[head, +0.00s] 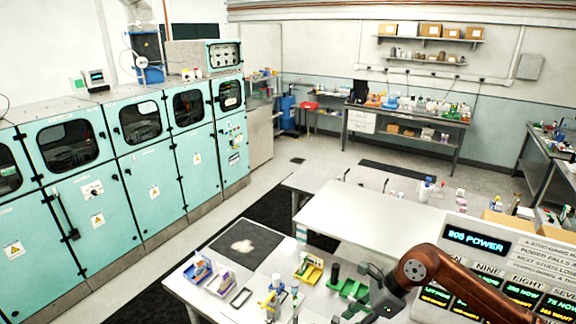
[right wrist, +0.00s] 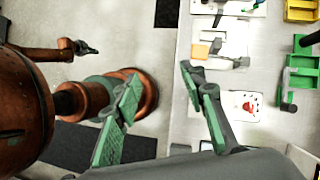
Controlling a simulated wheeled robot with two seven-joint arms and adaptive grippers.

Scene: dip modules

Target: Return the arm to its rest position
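My right arm (head: 450,285) comes in from the lower right in the head view. Its gripper (head: 374,296) hangs by the front table's right part, beside the green bin (head: 354,289). In the right wrist view, the right gripper's two green-padded fingers (right wrist: 160,78) are spread wide with nothing between them. Floor and the table edge show beyond them. A second copper arm, my left one, shows at the upper left of that view. Its small dark gripper (right wrist: 86,47) is over the floor, too small to read. The left arm is not in the head view.
The front table holds a dark mat (head: 247,243), blue holders (head: 198,271), a yellow bin (head: 309,269) and a black frame (head: 241,297). A sign board (head: 478,240) stands at right. A bare white table (head: 360,220) lies behind. Teal cabinets (head: 100,210) line the left.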

